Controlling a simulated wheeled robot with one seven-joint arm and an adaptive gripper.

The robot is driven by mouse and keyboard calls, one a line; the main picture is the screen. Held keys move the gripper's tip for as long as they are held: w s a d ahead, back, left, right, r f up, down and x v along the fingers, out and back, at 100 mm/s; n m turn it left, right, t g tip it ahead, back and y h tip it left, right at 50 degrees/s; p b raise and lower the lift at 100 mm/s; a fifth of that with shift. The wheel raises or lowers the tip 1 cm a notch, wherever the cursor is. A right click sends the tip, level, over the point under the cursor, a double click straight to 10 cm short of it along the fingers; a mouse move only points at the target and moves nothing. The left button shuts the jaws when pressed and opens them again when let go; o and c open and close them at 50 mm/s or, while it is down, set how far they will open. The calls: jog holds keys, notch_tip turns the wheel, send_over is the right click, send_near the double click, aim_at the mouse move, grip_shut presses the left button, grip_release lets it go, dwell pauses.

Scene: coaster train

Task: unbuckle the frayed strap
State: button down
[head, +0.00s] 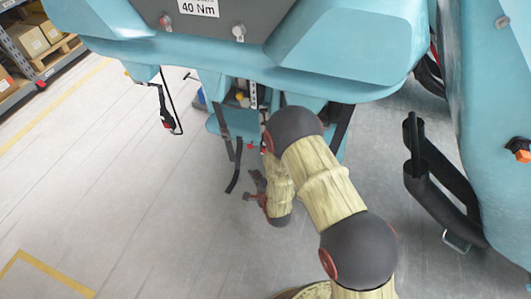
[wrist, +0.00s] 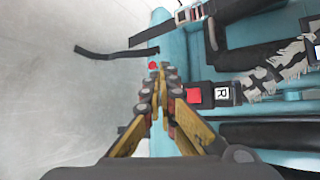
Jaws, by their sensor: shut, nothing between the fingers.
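The frayed strap (wrist: 278,74) shows in the wrist view at the right, dark with pale ragged threads. Its left end meets a black buckle with a red button (wrist: 194,95) and a white tag marked R (wrist: 222,93). My gripper (wrist: 161,72) is shut and empty, its fingertips left of the red button and apart from it in the picture. In the head view my gripper (head: 257,187) hangs below the teal seat, over the grey floor. I cannot make out the frayed strap or its buckle in the head view.
Another buckle (wrist: 189,14) with dark webbing lies at the top of the wrist view. A loose black strap (wrist: 115,54) hangs at the upper left. In the head view, a padded black bar (head: 440,178) stands at the right and shelves with boxes (head: 28,40) at the far left. Floor at left is clear.

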jog(key=shift+w, duration=0.1)
jog(key=w+d, duration=0.3)
jog(key=w, duration=0.5)
dwell(0.3)
jog(key=shift+w, duration=0.15)
dwell(1.2)
jog(key=shift+w+d, duration=0.15)
jog(key=shift+w, duration=0.15)
jog(key=shift+w+d, duration=0.15)
jog(key=shift+w, duration=0.3)
dwell(1.0)
jog(key=shift+s, duration=0.15)
jog(key=shift+s+a, duration=0.3)
jog(key=shift+s, duration=0.4)
